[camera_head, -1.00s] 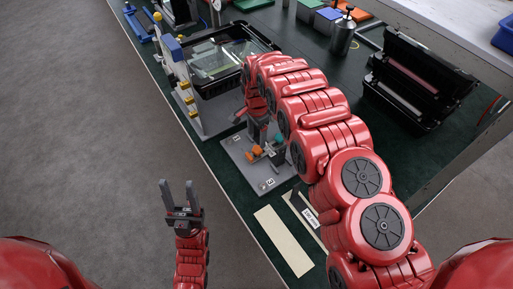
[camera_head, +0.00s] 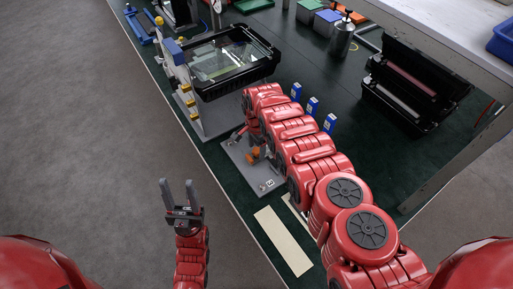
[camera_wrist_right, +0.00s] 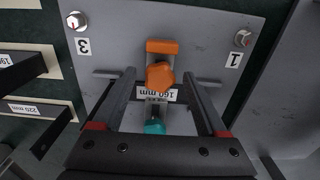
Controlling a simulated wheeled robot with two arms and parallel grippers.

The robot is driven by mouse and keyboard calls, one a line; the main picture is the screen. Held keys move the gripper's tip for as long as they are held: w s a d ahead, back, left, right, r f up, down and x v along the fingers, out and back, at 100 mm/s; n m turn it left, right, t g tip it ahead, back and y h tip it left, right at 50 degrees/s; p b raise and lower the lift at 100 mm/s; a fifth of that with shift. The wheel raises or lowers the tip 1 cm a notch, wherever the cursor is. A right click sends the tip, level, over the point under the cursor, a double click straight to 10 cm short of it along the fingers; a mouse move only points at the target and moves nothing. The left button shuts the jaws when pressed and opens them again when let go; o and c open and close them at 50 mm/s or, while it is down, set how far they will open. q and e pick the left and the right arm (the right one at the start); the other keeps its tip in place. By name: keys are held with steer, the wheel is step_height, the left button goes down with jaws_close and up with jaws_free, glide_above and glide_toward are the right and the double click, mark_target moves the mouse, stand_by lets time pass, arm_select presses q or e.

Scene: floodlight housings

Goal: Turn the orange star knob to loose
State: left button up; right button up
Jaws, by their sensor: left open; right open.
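The orange star knob (camera_wrist_right: 160,76) shows in the right wrist view on a grey plate (camera_wrist_right: 205,30), below an orange block (camera_wrist_right: 162,46). A teal part (camera_wrist_right: 155,128) lies nearer my wrist. My right gripper (camera_wrist_right: 161,74) is open, with one finger to each side of the knob and a gap on both sides. I cannot tell how far the fingertips are above it. In the head view orange shows on the plate (camera_head: 266,186), partly hidden by my right arm. My left gripper (camera_head: 180,190) is open and empty over the floor.
A black tray with a clear panel (camera_head: 245,72) stands behind the plate. Several blue-and-white small boxes (camera_head: 312,106) stand right of my arm. An open black case (camera_head: 415,90) is at the right. A pale strip (camera_head: 283,240) lies in front.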

jaws_close()
